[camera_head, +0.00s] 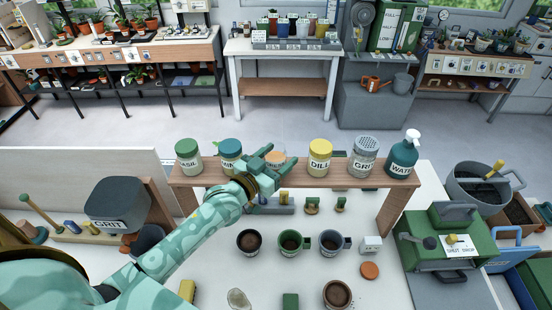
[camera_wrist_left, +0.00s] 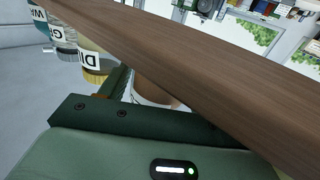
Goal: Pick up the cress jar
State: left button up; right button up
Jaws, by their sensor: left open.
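The cress jar (camera_head: 277,156) stands on the wooden shelf (camera_head: 300,179), between the mint jar and the yellow dill jar (camera_head: 320,157). My left gripper (camera_head: 266,161) covers much of it in the head view, leaving part of its label and an orange-brown top showing. The gripper is open, with its fingers at the jar; I cannot tell whether they touch it. In the left wrist view, a brown and white shape (camera_wrist_left: 152,92), likely the cress jar, shows past the gripper's dark edge. My right gripper is not in view.
The green basil jar (camera_head: 188,157) and mint jar (camera_head: 231,154) stand to the left on the shelf. The grit shaker (camera_head: 363,158) and water spray bottle (camera_head: 405,155) stand to the right. Cups and pots (camera_head: 291,242) sit on the white table below.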

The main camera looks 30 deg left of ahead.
pick_arm(q)
jog(key=shift+s, duration=0.15)
jog(key=shift+c, duration=0.9)
jog(key=c, duration=0.6)
jog(key=shift+r, duration=0.1)
